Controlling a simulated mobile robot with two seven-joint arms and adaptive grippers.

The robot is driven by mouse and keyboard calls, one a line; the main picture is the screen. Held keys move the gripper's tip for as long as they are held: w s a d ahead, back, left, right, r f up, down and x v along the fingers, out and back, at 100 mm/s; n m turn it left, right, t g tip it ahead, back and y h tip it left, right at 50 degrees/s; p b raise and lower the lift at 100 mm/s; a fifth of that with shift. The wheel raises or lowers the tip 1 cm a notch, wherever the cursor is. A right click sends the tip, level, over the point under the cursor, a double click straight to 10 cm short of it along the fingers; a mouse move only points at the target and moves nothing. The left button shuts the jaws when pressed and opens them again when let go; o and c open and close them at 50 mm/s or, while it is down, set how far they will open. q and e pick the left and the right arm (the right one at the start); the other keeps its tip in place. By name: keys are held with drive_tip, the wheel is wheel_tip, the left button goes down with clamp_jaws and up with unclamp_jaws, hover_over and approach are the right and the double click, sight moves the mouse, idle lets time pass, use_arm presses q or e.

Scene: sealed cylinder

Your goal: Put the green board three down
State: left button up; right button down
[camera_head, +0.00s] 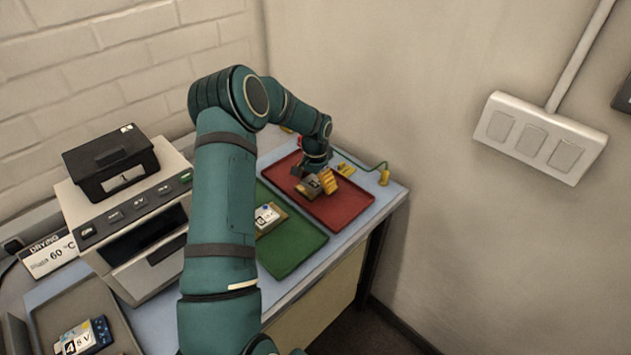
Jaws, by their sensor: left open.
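My left gripper (318,187) hangs at the end of my teal arm, low over the red tray (346,214). Its jaws are open. A small yellow piece (330,182) shows right at the fingertips; whether they touch it is too small to tell. A board with a white label (267,217) lies on the green tray (297,246), partly hidden by my arm. Its number cannot be read clearly, and no board can be surely told as board three. My right gripper is out of view.
A grey drying machine (150,225) with a black box (108,165) on top stands at the left. A grey tray (85,297) holds a board labelled 4 (82,337). A green cable with a yellow end (384,177) lies right of the red tray. A wall closes the back.

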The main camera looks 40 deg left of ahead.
sight(316, 181)
use_arm(q)
wheel_tip(316, 181, up, 12)
drive_tip(key=shift+r+p, duration=0.15)
drive_tip(key=shift+p, duration=0.2)
idle(0.6)
